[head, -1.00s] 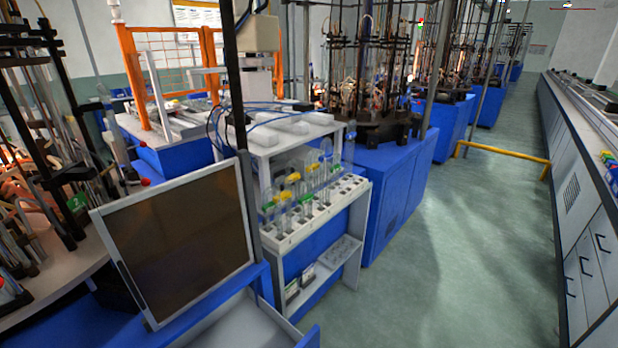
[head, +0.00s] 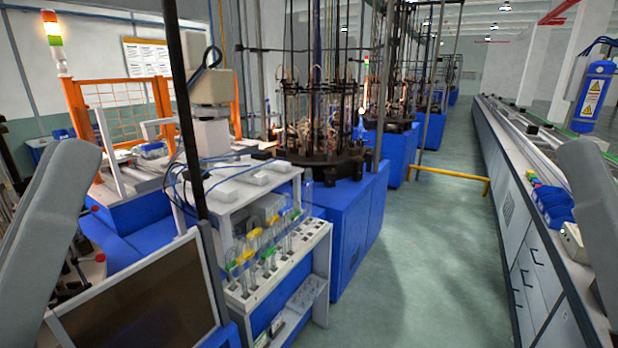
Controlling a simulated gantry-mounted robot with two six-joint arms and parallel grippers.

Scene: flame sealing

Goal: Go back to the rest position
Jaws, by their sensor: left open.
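My left arm's grey link (head: 48,205) comes in at the left edge. The two arms are raised on either side of the picture, apart from each other. The white tube rack (head: 283,282) holds several glass tubes with yellow and green parts.
A dark-faced screen (head: 145,310) stands low at the left, with a thin dark post (head: 185,110) beside it. Blue cabinets (head: 345,225) carry round machines. A long bench (head: 515,215) runs along the right, with blue bins (head: 553,205).

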